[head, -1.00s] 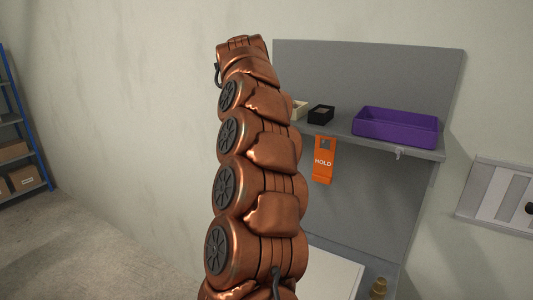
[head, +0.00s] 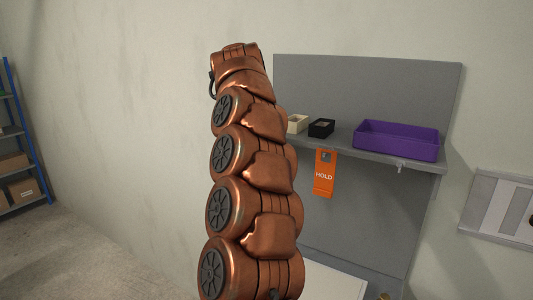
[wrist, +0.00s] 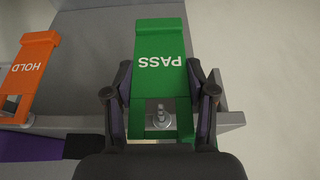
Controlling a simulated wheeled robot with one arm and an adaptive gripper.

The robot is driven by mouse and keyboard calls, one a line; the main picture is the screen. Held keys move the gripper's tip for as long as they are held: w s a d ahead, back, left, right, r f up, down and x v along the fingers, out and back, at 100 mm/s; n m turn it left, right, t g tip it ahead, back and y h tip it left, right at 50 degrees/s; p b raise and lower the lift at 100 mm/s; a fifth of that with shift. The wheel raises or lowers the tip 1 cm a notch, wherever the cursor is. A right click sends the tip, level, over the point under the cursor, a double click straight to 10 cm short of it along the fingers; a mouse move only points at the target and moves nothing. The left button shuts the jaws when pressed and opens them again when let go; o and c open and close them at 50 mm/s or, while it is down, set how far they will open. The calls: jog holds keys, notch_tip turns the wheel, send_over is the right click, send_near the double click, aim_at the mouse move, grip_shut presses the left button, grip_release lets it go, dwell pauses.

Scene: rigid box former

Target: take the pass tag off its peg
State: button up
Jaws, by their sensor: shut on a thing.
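The green pass tag (wrist: 160,48) is in the wrist view, its lettering upside down. My gripper (wrist: 158,88) is shut on it, one finger at each side edge. A metal peg (wrist: 160,115) on a small plate shows inside the tag's opening; I cannot tell whether it still bears the tag. In the head view my own arm hides the tag, the peg and my gripper. The orange hold tag (head: 324,175) hangs under the shelf edge, and also shows at the left of the wrist view (wrist: 28,75).
The grey shelf (head: 375,153) carries a purple tray (head: 397,140), a black box (head: 321,128) and a cream box (head: 297,124). An empty-looking hook (head: 401,168) sticks out of its front edge at the right. A blue rack (head: 25,130) stands far left.

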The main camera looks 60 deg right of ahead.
jog(key=a+b, duration=0.5)
jog(key=a, duration=1.1)
jog(key=shift+s+a, duration=0.2)
jog(key=shift+s, duration=0.1)
